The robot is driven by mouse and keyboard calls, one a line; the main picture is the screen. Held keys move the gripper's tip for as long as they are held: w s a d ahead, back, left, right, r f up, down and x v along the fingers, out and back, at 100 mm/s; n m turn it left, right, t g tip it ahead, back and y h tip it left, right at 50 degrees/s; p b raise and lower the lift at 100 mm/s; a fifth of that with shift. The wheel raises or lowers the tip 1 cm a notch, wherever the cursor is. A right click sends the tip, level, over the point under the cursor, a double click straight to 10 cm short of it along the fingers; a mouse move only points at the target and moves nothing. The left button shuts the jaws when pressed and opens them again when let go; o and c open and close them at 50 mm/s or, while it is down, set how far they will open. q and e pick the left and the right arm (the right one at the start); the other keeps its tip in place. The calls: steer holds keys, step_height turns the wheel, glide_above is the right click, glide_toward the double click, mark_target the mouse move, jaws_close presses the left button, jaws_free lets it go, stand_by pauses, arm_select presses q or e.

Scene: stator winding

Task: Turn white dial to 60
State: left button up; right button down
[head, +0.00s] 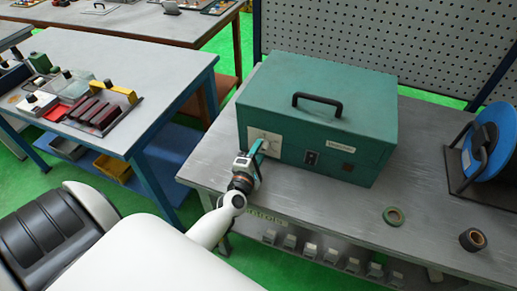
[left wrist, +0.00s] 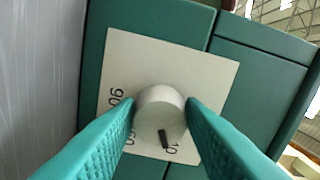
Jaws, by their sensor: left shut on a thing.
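The white dial (left wrist: 160,116) sits on a pale square plate (left wrist: 200,70) on the front of a green box (head: 320,108). The plate also shows in the head view (head: 273,144). My left gripper (left wrist: 160,118) is shut on the dial, one teal finger on each side. The dial's black pointer mark is at its lower part, near the number 10. The number 90 is readable at the plate's left, and another number below it is partly hidden by the left finger. In the head view my left gripper (head: 257,150) reaches the box's front left side. My right gripper is not in view.
The bench front is mostly clear.

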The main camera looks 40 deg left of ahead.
arm_select(q)
steer(key=m+p, duration=0.2)
steer(key=m, duration=0.3)
steer(key=shift+r+m, duration=0.15)
steer(key=shift+m, duration=0.15)
steer(key=m+p, duration=0.2)
steer(key=m, duration=0.3)
steer(key=shift+m, duration=0.3)
steer(key=o, duration=1)
steer(key=b+v, duration=0.2)
steer(key=v, duration=0.9)
steer(key=shift+b, duration=0.3)
steer(key=shift+s+d, duration=0.1)
steer(key=shift+s, duration=0.4)
